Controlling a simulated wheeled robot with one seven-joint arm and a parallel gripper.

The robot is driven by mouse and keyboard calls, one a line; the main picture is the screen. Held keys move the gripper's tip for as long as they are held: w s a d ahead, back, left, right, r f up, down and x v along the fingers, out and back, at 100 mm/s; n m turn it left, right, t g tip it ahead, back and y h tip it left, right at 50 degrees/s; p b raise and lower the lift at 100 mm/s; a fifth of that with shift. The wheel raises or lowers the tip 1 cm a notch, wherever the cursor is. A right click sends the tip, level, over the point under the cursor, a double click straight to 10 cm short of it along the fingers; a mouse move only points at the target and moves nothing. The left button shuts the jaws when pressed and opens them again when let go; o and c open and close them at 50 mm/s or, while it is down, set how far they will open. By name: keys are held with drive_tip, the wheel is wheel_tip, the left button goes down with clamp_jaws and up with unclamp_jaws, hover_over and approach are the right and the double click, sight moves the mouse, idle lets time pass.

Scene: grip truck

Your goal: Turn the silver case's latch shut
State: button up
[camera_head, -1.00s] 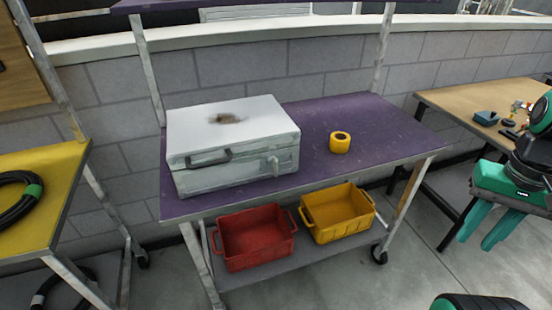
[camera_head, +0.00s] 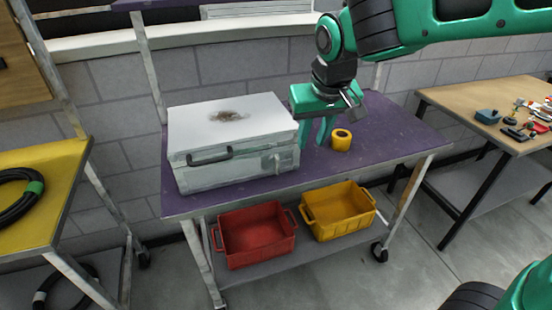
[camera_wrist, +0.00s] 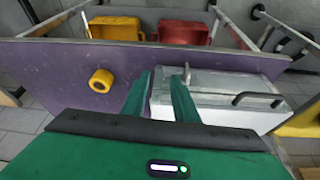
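The silver case (camera_head: 225,122) sits shut on the purple bench, with a dark carry handle (camera_head: 210,156) on its front. The small grey latch (camera_head: 276,162) is at the right end of the front face; its exact angle is hard to tell. My gripper (camera_head: 316,134) points down just right of the case, fingers apart and empty. In the wrist view my gripper (camera_wrist: 162,80) shows its right finger overlapping the case (camera_wrist: 228,115) near its end. The latch (camera_wrist: 187,70) sticks out from the front edge just beside that fingertip.
A yellow tape roll (camera_head: 341,140) stands on the purple bench (camera_head: 385,125) close right of my gripper. A red bin (camera_head: 256,236) and a yellow bin (camera_head: 337,211) are on the shelf below. A wooden table with small items (camera_head: 480,90) is at right.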

drive_tip(key=n, duration=0.1)
approach(277, 158)
drive_tip(key=shift+y, duration=0.3)
drive_tip(key=x, duration=1)
drive_tip(key=shift+d+f, duration=0.2)
drive_tip(key=shift+d, duration=0.15)
clamp_jaws()
drive_tip(key=shift+a, duration=0.1)
